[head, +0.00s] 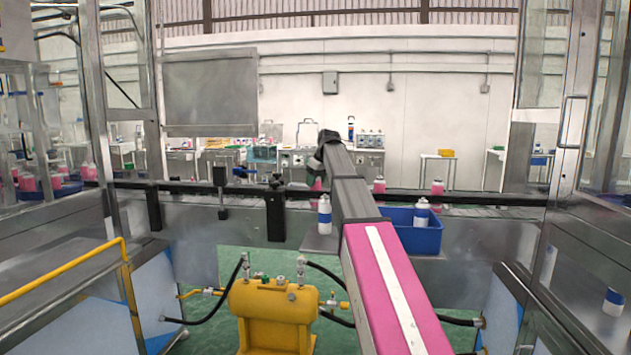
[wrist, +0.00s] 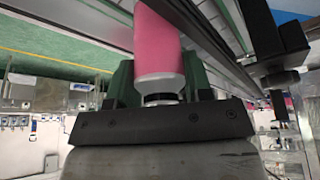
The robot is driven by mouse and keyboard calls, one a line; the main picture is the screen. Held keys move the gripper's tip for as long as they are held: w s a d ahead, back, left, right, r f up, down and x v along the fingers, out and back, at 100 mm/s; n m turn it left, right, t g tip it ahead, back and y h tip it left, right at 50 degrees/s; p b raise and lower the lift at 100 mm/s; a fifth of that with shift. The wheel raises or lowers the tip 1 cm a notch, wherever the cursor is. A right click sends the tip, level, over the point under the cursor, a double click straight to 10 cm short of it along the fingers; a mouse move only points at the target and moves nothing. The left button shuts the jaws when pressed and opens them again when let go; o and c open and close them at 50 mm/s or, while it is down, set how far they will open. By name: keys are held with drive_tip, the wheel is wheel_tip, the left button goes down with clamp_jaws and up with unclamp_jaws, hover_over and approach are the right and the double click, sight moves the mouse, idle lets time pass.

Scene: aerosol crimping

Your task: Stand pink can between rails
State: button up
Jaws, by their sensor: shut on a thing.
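The pink can (wrist: 157,32) has a pink body and a white shoulder and is held between the green fingers of my gripper (wrist: 158,80). Its far end leaves the wrist picture, so its base is hidden. In the head view, my gripper (head: 315,168) is at the line beyond the black front rail (head: 350,192), with a little of the pink can (head: 316,185) showing under it. In the wrist view, a dark rail (wrist: 205,45) runs close beside the can. I cannot tell whether the can touches the conveyor or a rail.
Other pink cans (head: 379,185) (head: 437,187) stand along the line to the right. A blue-and-white can (head: 324,215) stands on a small shelf in front of the rail. A blue bin (head: 395,232) holds another such can (head: 421,212). A yellow machine (head: 270,312) stands low in front.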

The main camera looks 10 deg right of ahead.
drive_tip(key=shift+f, duration=0.15)
idle(0.5)
drive_tip(key=o, duration=1.2)
drive_tip(key=v, duration=1)
drive_tip(key=shift+s+d+r, duration=0.1)
drive_tip(key=shift+r, duration=0.25)
drive_tip(key=shift+s, duration=0.1)
